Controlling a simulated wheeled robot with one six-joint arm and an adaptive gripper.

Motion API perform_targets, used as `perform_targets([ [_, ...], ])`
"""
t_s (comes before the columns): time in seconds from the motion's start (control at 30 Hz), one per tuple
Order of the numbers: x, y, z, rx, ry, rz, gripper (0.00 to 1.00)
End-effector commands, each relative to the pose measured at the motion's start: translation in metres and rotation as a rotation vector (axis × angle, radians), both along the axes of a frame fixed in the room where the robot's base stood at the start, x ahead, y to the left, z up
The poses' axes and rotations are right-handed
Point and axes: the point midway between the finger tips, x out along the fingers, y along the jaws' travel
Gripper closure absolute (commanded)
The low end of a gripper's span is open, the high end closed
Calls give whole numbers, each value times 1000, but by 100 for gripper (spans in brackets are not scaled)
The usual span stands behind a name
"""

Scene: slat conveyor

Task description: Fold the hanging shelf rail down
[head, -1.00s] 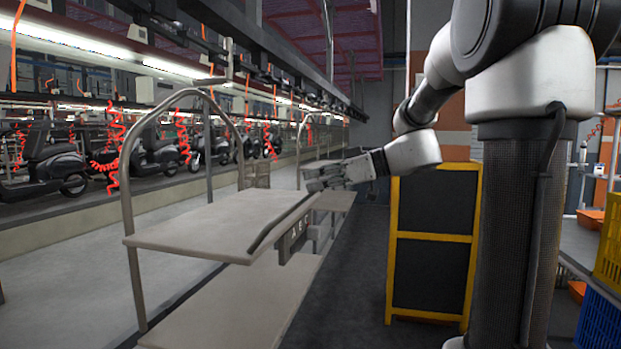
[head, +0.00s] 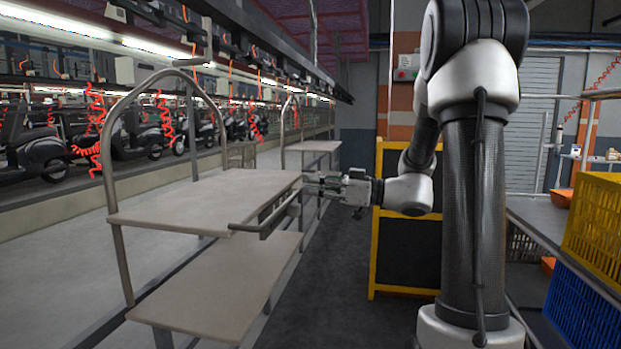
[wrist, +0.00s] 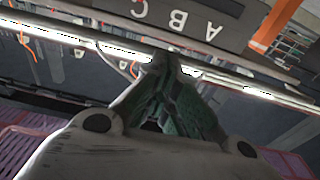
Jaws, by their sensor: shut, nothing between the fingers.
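The shelf rail (head: 281,218) is a grey bar on the right edge of the upper shelf (head: 205,200) of a tubular rack. It stands out from that edge to the right, its near end bent back to the shelf corner. My gripper (head: 307,184) is at the rail's far end, fingers pointing left, shut and empty. Whether it touches the rail cannot be told. In the wrist view the shut greenish fingers (wrist: 160,62) lie close under a dark panel lettered A B C (wrist: 180,18), seen upside down.
A lower shelf (head: 215,290) lies beneath. A yellow-framed dark board (head: 378,240) stands behind my arm. The dark floor strip (head: 320,270) between is clear.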

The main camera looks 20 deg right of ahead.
Motion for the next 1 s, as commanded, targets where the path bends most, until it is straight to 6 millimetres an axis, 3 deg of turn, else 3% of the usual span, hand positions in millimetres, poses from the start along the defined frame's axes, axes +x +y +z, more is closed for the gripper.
perform_targets([
  [0.4,-1,-1,-13,0,1,0,100],
  [1.0,0,-2,-12,-1,0,0,100],
])
